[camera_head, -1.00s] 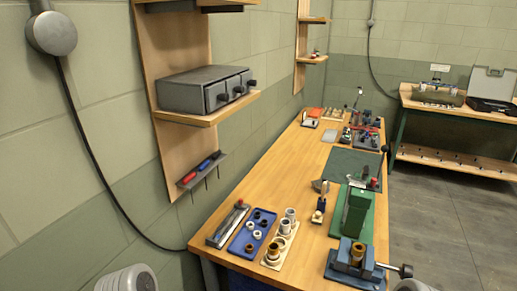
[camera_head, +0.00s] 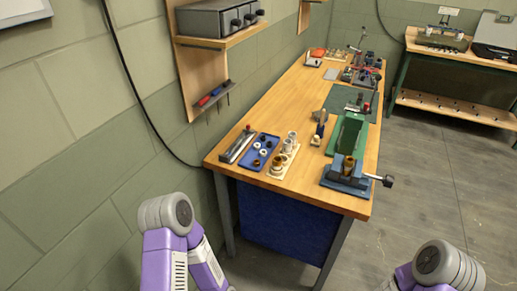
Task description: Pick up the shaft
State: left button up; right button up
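A long wooden workbench (camera_head: 232,157) stands ahead of me. At its near left corner a dark narrow tray (camera_head: 233,150) holds a long grey part that may be the shaft; it is too small to be sure. Purple links of my two arms with grey round joints show at the bottom left and bottom right. Neither gripper is in view. Both visible arm parts are well apart from the bench top.
Beside the narrow tray are a blue tray (camera_head: 249,160) with small rings and a cream board (camera_head: 276,174) with cylindrical parts. A blue vise-like fixture (camera_head: 344,183) sits at the near right, its handle past the edge. Floor (camera_head: 410,185) right of the bench is clear.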

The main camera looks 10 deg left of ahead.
aim_at(233, 150)
jog(key=z, duration=0.45)
jog(key=i, duration=0.8)
jog(key=u, duration=1.35)
